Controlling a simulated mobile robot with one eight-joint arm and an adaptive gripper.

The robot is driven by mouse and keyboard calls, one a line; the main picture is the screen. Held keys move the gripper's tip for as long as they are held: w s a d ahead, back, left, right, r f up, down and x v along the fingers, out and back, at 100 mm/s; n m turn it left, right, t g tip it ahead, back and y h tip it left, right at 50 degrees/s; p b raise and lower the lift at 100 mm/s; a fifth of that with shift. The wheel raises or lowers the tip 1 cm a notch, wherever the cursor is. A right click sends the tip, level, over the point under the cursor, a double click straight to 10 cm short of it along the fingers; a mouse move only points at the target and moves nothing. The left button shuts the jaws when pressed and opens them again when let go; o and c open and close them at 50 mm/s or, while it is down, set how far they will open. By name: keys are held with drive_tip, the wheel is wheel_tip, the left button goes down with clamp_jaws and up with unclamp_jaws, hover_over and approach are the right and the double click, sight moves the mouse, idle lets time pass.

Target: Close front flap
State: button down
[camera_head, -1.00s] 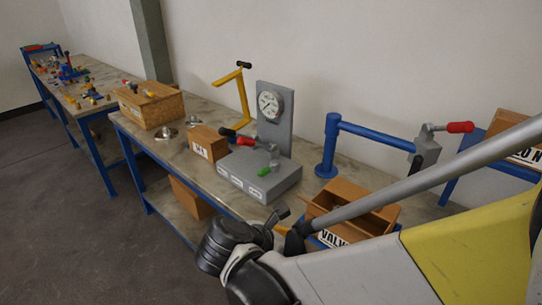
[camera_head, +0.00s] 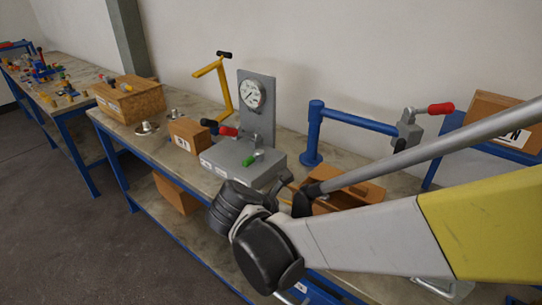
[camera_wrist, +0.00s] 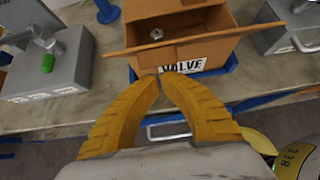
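The open cardboard box (camera_wrist: 190,55) marked VALVE stands on the bench, at the top middle of the wrist view. Its front flap (camera_wrist: 195,40) shows as a thin strip along the front top edge, above the label, sticking out past both sides. A small metal part (camera_wrist: 156,34) is inside. My gripper (camera_wrist: 160,77) has its yellow fingers shut, tips together, in front of the box's label and seemingly empty. I cannot tell whether they touch the box. In the head view the box (camera_head: 350,192) is partly hidden by my arm.
A grey gauge unit (camera_head: 235,160) with red and green handles stands left of the box. A blue pipe stand (camera_head: 313,135) is behind it, with a red-handled valve (camera_head: 410,130) at the right.

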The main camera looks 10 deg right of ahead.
drive_tip(key=shift+d+r+p, duration=0.15)
drive_tip(key=shift+r+p, duration=0.15)
drive_tip(key=shift+p, duration=0.15)
